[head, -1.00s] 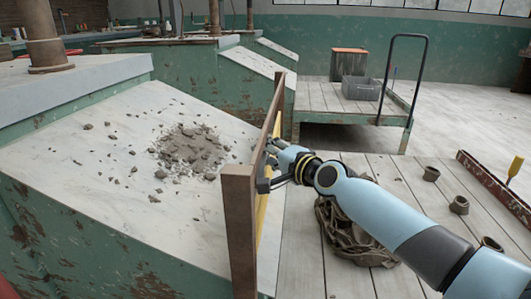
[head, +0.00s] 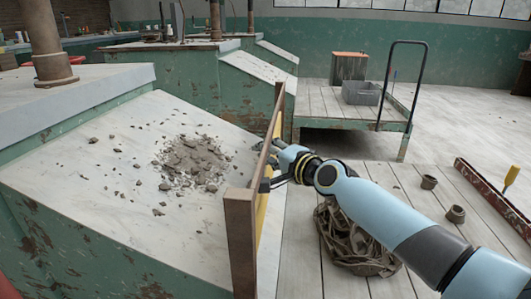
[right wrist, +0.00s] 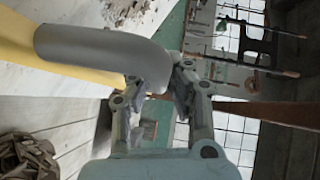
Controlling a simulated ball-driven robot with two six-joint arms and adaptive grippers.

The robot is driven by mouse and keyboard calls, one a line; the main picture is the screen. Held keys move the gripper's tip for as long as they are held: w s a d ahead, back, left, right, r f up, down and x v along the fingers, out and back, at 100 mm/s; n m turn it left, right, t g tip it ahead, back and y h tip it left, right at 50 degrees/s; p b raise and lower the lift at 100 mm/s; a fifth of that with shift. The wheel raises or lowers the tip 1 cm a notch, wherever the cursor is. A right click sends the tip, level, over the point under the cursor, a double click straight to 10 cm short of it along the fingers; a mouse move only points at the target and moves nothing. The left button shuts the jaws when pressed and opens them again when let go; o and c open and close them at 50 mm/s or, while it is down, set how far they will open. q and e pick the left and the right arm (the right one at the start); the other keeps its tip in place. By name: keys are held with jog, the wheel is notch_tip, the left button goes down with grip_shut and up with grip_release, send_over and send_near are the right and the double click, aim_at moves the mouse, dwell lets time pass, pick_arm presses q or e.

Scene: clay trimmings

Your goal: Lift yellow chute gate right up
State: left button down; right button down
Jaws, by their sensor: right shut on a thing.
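The yellow chute gate (head: 262,216) shows as a thin upright yellow strip between two rusty brown posts at the lower edge of the sloped chute, seen nearly edge-on. My right gripper (head: 267,168) is at the gate, between the near post (head: 240,240) and the far post (head: 279,100). In the right wrist view the gate is a yellow panel (right wrist: 75,72) with a grey rounded handle (right wrist: 95,50) in front. My right gripper (right wrist: 158,84) is shut on the handle; the exact contact is partly hidden. My left gripper is not in view.
Grey clay trimmings (head: 192,160) lie heaped on the pale sloped chute (head: 120,190). A brown crumpled sack (head: 350,240) sits on the boards below my right arm. A cart (head: 350,122) with a grey bin (head: 361,92) stands behind. Small pots (head: 455,214) are at right.

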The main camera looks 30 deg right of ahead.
jog(key=shift+r, duration=0.1)
jog(key=c, duration=1.3)
grip_release()
jog(key=shift+d, duration=0.1)
jog(key=s, duration=0.5)
jog(key=s+d, duration=0.1)
jog(key=s, duration=0.2)
jog(key=shift+r, duration=0.35)
